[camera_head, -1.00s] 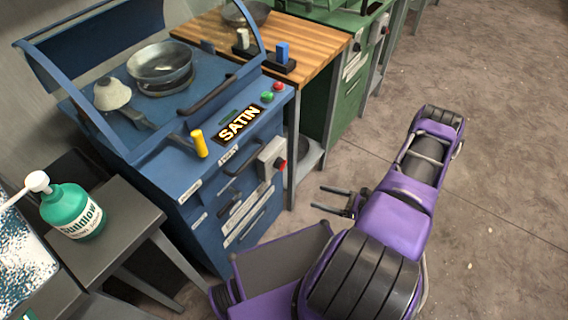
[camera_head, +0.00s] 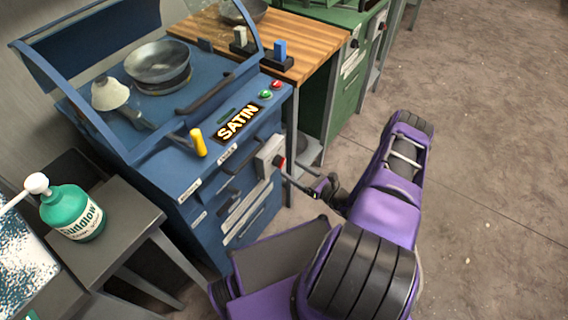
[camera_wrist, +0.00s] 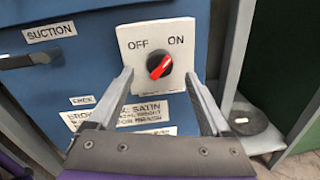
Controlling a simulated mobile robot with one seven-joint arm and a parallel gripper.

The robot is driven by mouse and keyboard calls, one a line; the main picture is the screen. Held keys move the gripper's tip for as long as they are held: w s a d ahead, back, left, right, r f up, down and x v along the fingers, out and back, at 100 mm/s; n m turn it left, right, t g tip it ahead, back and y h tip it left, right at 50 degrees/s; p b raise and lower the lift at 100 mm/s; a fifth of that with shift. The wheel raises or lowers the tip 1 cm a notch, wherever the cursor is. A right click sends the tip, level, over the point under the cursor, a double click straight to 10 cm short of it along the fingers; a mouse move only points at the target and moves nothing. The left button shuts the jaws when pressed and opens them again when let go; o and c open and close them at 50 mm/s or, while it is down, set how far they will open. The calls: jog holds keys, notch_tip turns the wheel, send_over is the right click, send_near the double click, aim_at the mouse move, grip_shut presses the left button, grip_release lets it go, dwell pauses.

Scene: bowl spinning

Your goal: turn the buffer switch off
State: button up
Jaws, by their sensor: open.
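The buffer switch is a red knob (camera_wrist: 159,67) on a white plate (camera_wrist: 185,30) marked OFF at left and ON at right. The knob's bar slants up to the right, toward ON. In the head view its white box (camera_head: 268,157) is on the front of the blue SATIN machine (camera_head: 205,190). My gripper (camera_wrist: 158,78) is open, with one finger on each side of the knob and slightly below it in the wrist view. I cannot tell whether the fingers touch it. In the head view my gripper (camera_head: 293,180) is close to the box.
A label reading SUCTION (camera_wrist: 50,32) and a dark handle (camera_wrist: 28,60) are left of the switch. A grey table leg (camera_wrist: 236,50) stands close at right. A small grey table with a green bottle (camera_head: 72,212) is at left. Open floor (camera_head: 480,180) is at right.

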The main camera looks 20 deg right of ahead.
aim_at(283, 163)
jog(key=shift+x, duration=2.4)
grip_shut()
